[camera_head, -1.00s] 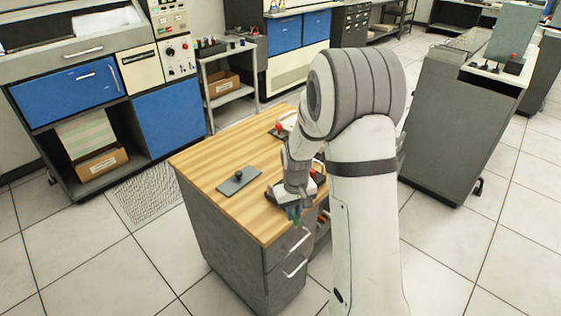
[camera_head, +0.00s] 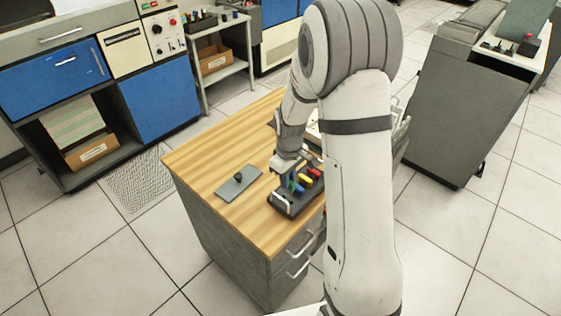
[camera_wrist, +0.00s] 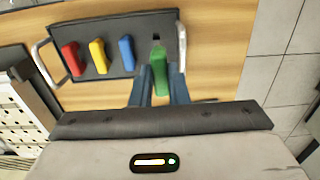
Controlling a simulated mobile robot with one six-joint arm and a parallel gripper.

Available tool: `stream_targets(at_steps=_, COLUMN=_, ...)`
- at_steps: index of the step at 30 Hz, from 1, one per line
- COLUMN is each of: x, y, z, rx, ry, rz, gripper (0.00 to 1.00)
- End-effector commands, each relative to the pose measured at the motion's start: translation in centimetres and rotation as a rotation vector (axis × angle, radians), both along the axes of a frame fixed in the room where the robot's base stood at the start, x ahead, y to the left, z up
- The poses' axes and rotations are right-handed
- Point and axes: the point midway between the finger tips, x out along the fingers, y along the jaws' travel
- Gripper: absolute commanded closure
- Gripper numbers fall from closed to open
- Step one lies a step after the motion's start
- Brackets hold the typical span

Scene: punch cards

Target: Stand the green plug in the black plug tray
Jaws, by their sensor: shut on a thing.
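The black plug tray (camera_wrist: 190,22) lies on the wooden desk top, with a light handle at each end. Red (camera_wrist: 71,58), yellow (camera_wrist: 98,55) and blue (camera_wrist: 127,52) plugs stand in a row in it. A dark empty hole (camera_wrist: 157,38) is right of the blue plug in the wrist view. My gripper (camera_wrist: 161,80) is shut on the green plug (camera_wrist: 162,70), whose top end shows close to that hole. Whether the plug touches the tray cannot be told. In the head view my gripper (camera_head: 286,172) is over the tray (camera_head: 281,204), and my arm hides part of it.
A grey plate with a black knob (camera_head: 238,181) lies on the wooden desk (camera_head: 215,163) left of the tray. The left part of the desk is otherwise clear. A white device with rows of dark marks (camera_wrist: 18,105) is at the wrist view's left edge.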

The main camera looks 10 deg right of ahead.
Motion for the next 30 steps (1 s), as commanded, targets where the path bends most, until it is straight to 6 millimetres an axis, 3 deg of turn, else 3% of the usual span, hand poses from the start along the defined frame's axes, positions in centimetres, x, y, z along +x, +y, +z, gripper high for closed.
stream_targets(at_steps=8, x=0.0, y=0.1, z=-0.8, rx=0.000, ry=0.001, rz=0.002, gripper=1.00)
stream_targets(at_steps=21, x=0.0, y=0.3, z=-4.8, rx=-0.001, ry=0.001, rz=0.008, gripper=1.00)
stream_targets(at_steps=30, x=0.0, y=0.4, z=-5.2, rx=0.000, ry=0.000, rz=0.008, gripper=1.00)
